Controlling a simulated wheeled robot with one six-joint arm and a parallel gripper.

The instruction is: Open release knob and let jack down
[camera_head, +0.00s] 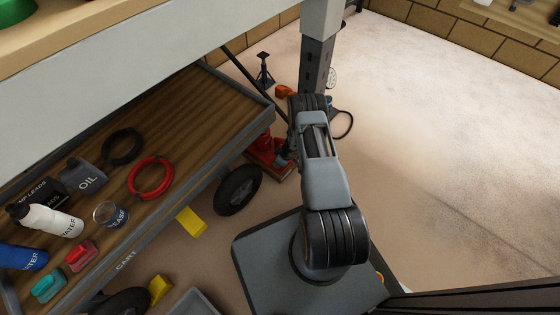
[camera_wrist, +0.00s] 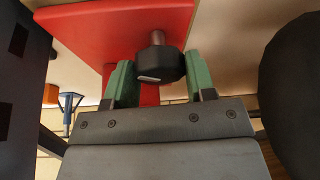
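The red jack (camera_head: 262,142) stands on the floor under the cart's right end, partly hidden by the cart and my arm. In the wrist view its red body (camera_wrist: 110,32) fills the top. The release knob (camera_wrist: 160,62) is dark, many-sided, with a white mark, on a short reddish shaft. My gripper (camera_wrist: 160,72) has its green fingertips on either side of the knob, with no clear gap at either side. In the head view my gripper (camera_head: 284,158) is low beside the jack, and the knob cannot be made out there.
The cart (camera_head: 262,98) overhangs the jack on the left. A black wheel (camera_head: 238,190) stands close by, and a grey post (camera_head: 316,62) rises behind my arm. A blue jack stand (camera_head: 264,72) is farther back. The floor to the right is open.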

